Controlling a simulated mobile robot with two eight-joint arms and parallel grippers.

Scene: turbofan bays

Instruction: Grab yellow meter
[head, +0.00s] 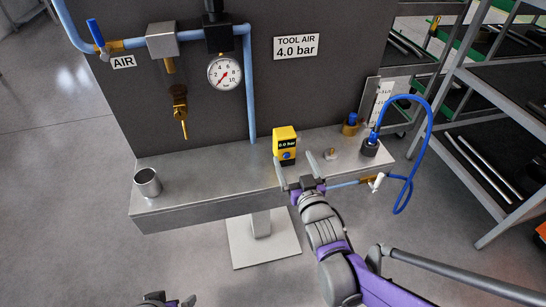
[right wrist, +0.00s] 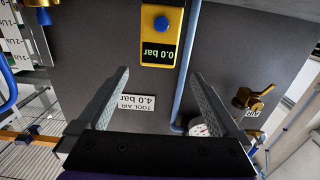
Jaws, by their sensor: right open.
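The yellow meter (head: 286,140) stands upright on the grey metal shelf. It is a small yellow block with a black "0.0 bar" display and a blue button. In the right wrist view the meter (right wrist: 161,18) is upside down, beyond the fingertips and in line with the gap between them. My right gripper (head: 294,164) is open and empty, just in front of the meter. Its two fingers (right wrist: 161,75) spread wide with nothing between them. Part of my left gripper (head: 166,301) shows at the bottom edge, cut off, so its jaws cannot be judged.
The shelf (head: 215,182) also holds a steel cup (head: 147,182) at left and a brass fitting (head: 351,124) at right. A blue hose (head: 429,130) loops beside the right end. A pressure gauge (head: 225,72) hangs on the dark panel. A rack (head: 490,130) stands at right.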

